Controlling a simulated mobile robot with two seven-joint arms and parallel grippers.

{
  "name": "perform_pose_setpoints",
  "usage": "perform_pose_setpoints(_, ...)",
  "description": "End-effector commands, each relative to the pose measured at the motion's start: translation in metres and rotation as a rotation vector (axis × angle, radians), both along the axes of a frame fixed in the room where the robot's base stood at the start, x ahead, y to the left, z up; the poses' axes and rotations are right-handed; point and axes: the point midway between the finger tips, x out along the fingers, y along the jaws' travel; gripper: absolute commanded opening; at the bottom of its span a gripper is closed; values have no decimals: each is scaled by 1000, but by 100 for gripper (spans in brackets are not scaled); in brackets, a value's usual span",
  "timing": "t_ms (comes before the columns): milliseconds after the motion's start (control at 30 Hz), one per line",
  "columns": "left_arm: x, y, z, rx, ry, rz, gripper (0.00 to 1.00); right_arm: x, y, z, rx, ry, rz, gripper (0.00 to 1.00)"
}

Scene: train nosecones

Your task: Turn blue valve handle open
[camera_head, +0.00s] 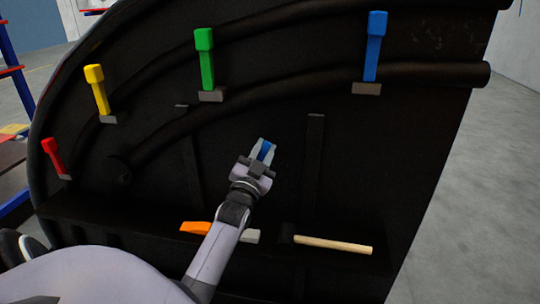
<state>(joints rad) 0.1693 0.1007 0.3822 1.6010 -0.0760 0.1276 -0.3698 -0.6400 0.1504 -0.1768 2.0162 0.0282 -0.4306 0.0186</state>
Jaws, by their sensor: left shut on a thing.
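The blue valve handle (374,48) stands nearly upright at the upper right of the black nosecone panel, above a small grey bracket (367,88) on the pipe. My left gripper (265,150) is below and left of it, in front of the panel's middle and clearly apart from the handle. Its fingers are shut on a small blue thing (265,151), mostly hidden between them, so I cannot tell what it is. My right gripper is not in view.
Green (206,60), yellow (97,90) and red (53,157) handles stand along the curved pipes to the left. A wooden-handled tool (335,244) and an orange-handled tool (196,229) lie on the black ledge below. The panel between gripper and blue handle is clear except for pipes.

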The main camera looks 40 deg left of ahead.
Motion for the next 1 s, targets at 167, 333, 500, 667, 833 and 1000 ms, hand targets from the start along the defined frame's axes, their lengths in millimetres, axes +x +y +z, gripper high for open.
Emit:
perform_pose_setpoints(167,-4,7,4,-137,-85,0,0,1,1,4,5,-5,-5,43)
perform_pose_setpoints(333,-8,13,6,-243,-150,-1,0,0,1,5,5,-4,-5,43)
perform_pose_setpoints(500,-11,18,7,-319,-199,0,0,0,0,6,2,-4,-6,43)
perform_pose_setpoints(667,-13,21,7,-367,-228,0,0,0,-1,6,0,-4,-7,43)
perform_pose_setpoints(833,-14,23,7,-390,-242,0,0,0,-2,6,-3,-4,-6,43)
perform_pose_setpoints(1000,-14,23,7,-398,-246,-1,0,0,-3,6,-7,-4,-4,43)
